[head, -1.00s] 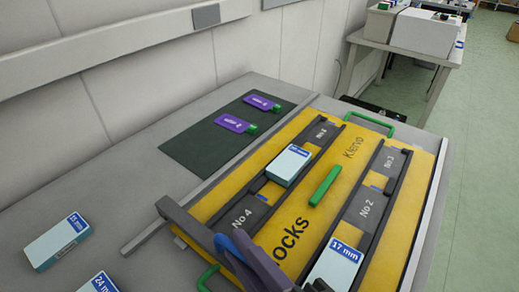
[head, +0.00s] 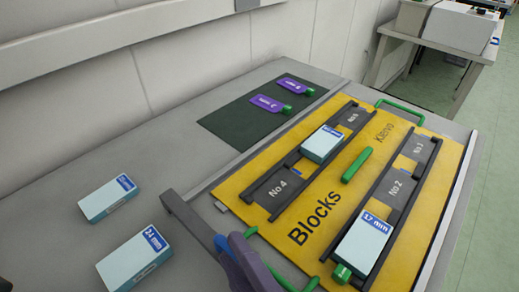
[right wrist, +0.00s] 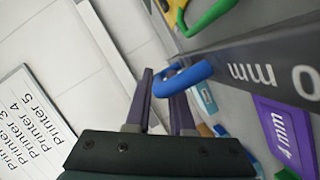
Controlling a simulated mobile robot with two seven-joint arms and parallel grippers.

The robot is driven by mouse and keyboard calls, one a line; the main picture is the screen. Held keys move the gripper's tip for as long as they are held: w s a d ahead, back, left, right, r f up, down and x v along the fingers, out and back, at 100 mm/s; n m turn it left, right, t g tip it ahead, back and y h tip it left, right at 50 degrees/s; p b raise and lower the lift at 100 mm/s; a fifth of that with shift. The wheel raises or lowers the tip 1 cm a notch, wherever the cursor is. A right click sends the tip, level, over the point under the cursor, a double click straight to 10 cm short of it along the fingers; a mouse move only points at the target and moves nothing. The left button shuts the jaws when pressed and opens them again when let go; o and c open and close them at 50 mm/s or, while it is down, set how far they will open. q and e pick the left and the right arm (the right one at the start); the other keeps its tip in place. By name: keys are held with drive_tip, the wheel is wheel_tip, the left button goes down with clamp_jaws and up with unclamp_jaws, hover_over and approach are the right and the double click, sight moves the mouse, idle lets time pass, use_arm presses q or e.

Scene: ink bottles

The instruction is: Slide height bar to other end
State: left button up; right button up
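The height bar (head: 192,222) is a dark grey bar across the near left end of the yellow board, at the near end of a metal rail (head: 232,166). In the right wrist view, the bar (right wrist: 255,68) carries millimetre lettering and a blue loop handle (right wrist: 190,76). My purple-fingered right gripper (head: 232,250) is at this handle, of which a blue bit shows in the head view. In the right wrist view, the fingers of the gripper (right wrist: 161,76) straddle the outer part of the loop and appear shut on it. My left gripper is not in view.
The yellow board (head: 340,215) holds a 17 mm block (head: 362,245), another pale block (head: 322,146) and green handles. Loose blocks, including a 24 mm one (head: 135,262), lie on the grey table at left.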

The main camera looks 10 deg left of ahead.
drive_tip(key=shift+o, duration=0.2)
drive_tip(key=p+v, duration=0.1)
drive_tip(key=v, duration=0.9)
